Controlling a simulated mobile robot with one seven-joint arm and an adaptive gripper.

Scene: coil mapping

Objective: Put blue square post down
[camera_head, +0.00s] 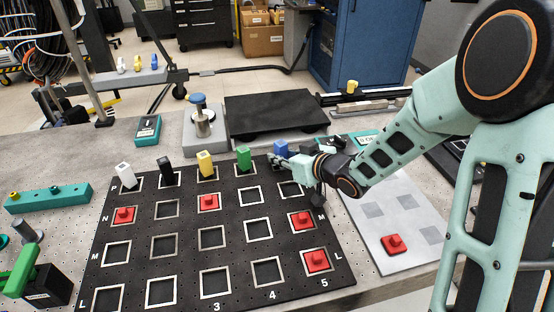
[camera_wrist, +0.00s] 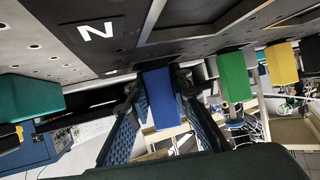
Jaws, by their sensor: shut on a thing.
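The blue square post (camera_head: 281,149) is at the far right corner of the black board (camera_head: 182,284), at the right end of a row of posts. My gripper (camera_head: 283,159) is shut on it. In the wrist view the blue post (camera_wrist: 163,98) sits between my two ribbed fingers, and the board fills the top of that view. The post looks upright and close to the board surface; I cannot tell if its base touches. My fingers partly hide its lower part in the head view.
The green post (camera_head: 243,157), yellow post (camera_head: 205,163), black post (camera_head: 165,171) and white post (camera_head: 125,175) stand to the left along the board's far edge. Several red knobbed pieces (camera_head: 317,260) sit in framed squares. A grey plate (camera_head: 395,215) lies right of the board.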

